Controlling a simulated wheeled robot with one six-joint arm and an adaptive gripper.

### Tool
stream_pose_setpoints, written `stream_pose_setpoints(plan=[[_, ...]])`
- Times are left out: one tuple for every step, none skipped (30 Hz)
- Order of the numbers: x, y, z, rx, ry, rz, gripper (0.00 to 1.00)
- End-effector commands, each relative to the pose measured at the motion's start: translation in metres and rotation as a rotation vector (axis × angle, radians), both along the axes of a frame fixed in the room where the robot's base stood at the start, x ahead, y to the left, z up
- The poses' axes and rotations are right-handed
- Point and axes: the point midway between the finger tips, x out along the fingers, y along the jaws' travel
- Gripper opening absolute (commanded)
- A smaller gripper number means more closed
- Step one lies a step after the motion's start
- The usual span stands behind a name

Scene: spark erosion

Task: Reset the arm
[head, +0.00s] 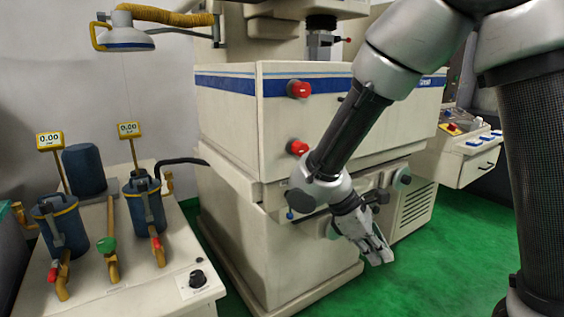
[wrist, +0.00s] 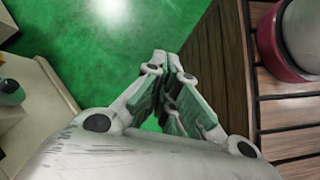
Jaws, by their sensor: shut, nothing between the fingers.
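My arm (head: 345,130) reaches down from the upper right in the head view, bent at the elbow. My gripper (head: 380,256) hangs low in front of the cream machine (head: 240,135) and points down toward the green floor. In the wrist view my gripper (wrist: 160,62) has its fingertips together with nothing between them. No held object shows.
At left, a cream bench (head: 110,295) carries two blue canisters with yellow gauges, valves and a black knob (head: 197,279). The machine has red knobs (head: 299,89). A control console (head: 470,150) stands at right. Green floor (head: 425,260) is clear around my gripper.

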Motion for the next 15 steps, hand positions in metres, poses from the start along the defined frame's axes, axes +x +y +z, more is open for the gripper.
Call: stream_pose_setpoints(plan=[[-0.008,-0.014,0.015,0.080,-0.064,-0.140,0.00],[-0.014,-0.021,0.022,0.123,-0.096,-0.221,0.00],[-0.021,-0.029,0.032,0.181,-0.140,-0.324,0.00],[-0.026,-0.036,0.038,0.223,-0.171,-0.398,0.00],[-0.031,-0.042,0.045,0.263,-0.202,-0.470,0.00],[-0.037,-0.049,0.055,0.319,-0.245,-0.558,0.00],[-0.043,-0.055,0.061,0.359,-0.274,-0.622,0.00],[-0.047,-0.061,0.068,0.398,-0.305,-0.680,0.00],[-0.054,-0.068,0.077,0.449,-0.345,-0.752,0.00],[-0.059,-0.074,0.083,0.486,-0.376,-0.798,0.00],[-0.063,-0.080,0.090,0.523,-0.408,-0.840,0.00],[-0.069,-0.088,0.099,0.565,-0.451,-0.889,0.00],[-0.074,-0.094,0.105,0.592,-0.483,-0.924,0.00],[-0.078,-0.101,0.111,0.616,-0.518,-0.952,0.00],[-0.083,-0.109,0.120,0.641,-0.565,-0.985,0.00]])
